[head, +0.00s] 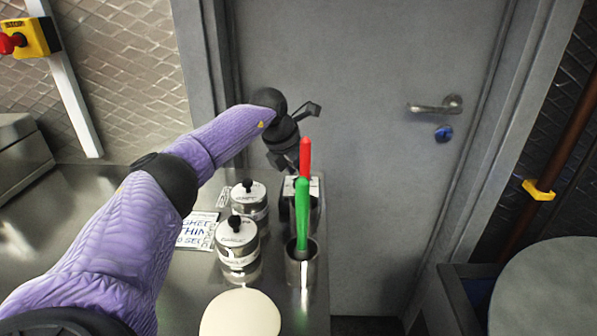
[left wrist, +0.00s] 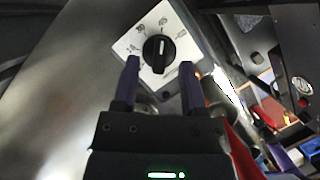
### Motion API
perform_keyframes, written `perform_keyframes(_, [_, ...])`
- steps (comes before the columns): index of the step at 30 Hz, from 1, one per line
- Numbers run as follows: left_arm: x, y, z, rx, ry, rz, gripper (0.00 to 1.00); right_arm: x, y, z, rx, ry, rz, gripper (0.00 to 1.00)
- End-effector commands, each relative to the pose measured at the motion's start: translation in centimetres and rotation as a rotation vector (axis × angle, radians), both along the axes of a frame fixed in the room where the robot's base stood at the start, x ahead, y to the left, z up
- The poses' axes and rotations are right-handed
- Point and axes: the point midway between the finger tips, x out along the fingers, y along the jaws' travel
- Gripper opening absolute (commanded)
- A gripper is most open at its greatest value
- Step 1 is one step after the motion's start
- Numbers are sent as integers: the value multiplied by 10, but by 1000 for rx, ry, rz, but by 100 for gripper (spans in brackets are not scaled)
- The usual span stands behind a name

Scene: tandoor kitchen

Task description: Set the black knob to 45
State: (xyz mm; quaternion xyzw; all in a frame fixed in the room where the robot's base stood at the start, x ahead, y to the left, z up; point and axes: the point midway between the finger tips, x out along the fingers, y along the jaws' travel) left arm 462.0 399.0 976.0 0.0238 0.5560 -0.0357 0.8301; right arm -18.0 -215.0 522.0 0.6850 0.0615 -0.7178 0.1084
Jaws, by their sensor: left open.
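The black knob (left wrist: 158,52) shows in the left wrist view, at the middle of a white dial plate (left wrist: 128,45) with printed marks around it. A pale line on the knob points roughly toward the top of that picture. The marks are too small to read surely. My left gripper (left wrist: 160,78) is open, with its two purple fingers spread below the knob in the picture and nothing between them. It seems apart from the knob. In the head view the left gripper (head: 297,128) is above the counter's far end; the knob is hidden there. My right gripper is not in view.
A red-handled tool (head: 305,158) and a green-handled one (head: 302,208) stand upright close to the left gripper, the green in a metal cup (head: 301,268). Two lidded steel canisters (head: 238,250) and a printed card (head: 197,232) are on the counter. A grey door (head: 380,180) stands behind.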

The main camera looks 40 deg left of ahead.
Motion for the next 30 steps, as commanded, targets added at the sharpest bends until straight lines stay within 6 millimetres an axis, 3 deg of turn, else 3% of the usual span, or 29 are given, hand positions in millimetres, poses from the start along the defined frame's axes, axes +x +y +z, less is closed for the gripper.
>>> perform_keyframes(1, [-5, 1, 18, 3, -5, 0, 54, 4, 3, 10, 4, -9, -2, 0])
perform_keyframes(3, [-12, 2, 37, 1, -7, 1, 54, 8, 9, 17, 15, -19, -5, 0])
perform_keyframes(9, [-28, 3, 72, 1, -3, 0, 54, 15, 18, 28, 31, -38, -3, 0])
perform_keyframes(25, [-32, 3, 79, 0, -1, 0, 54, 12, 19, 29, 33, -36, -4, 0])
perform_keyframes(28, [-33, 3, 94, 0, -7, 0, 54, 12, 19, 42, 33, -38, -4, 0])
perform_keyframes(30, [-33, 3, 114, 0, -14, 0, 54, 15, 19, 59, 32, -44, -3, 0])
